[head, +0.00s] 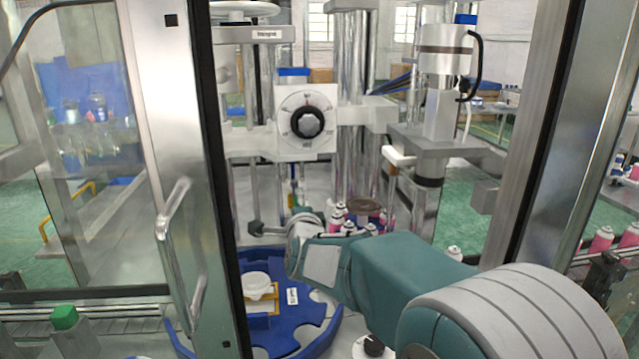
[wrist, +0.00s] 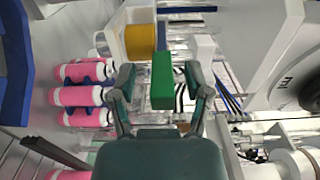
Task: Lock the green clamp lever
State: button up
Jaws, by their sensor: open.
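The green clamp lever (wrist: 162,86) shows in the wrist view as a green block end, straight ahead of my gripper (wrist: 160,82). My gripper is open, with one finger on each side of the lever. A gap shows on the left; the right finger looks closer, and I cannot tell whether it touches. In the head view my arm reaches into the machine and its wrist hides the fingers. I cannot make out the lever there. The lever's base and pivot are hidden from me.
Pink cans (wrist: 82,95) stand beside the gripper, on the left in the wrist view. A yellow cylinder (wrist: 139,42) is just beyond the lever. In the head view, a blue rotary table (head: 276,340), a dial (head: 307,122) and a glass door's handle (head: 170,245) surround the arm.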

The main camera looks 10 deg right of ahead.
jog(key=s, duration=0.6)
jog(key=shift+s, duration=0.25)
jog(key=shift+s, duration=0.1)
jog(key=s+d+f+n+g, duration=0.3)
jog(key=s+n, duration=0.3)
jog(key=s, duration=0.4)
jog(key=s+d+f+n+g, duration=0.3)
jog(key=s+n+g, duration=0.2)
jog(key=s, duration=0.6)
jog(key=s+d+f+n+g, duration=0.3)
jog(key=s+n, duration=0.4)
jog(key=s, duration=0.3)
jog(key=shift+s+d+g, duration=0.25)
jog(key=shift+d+g, duration=0.25)
jog(key=shift+g, duration=0.2)
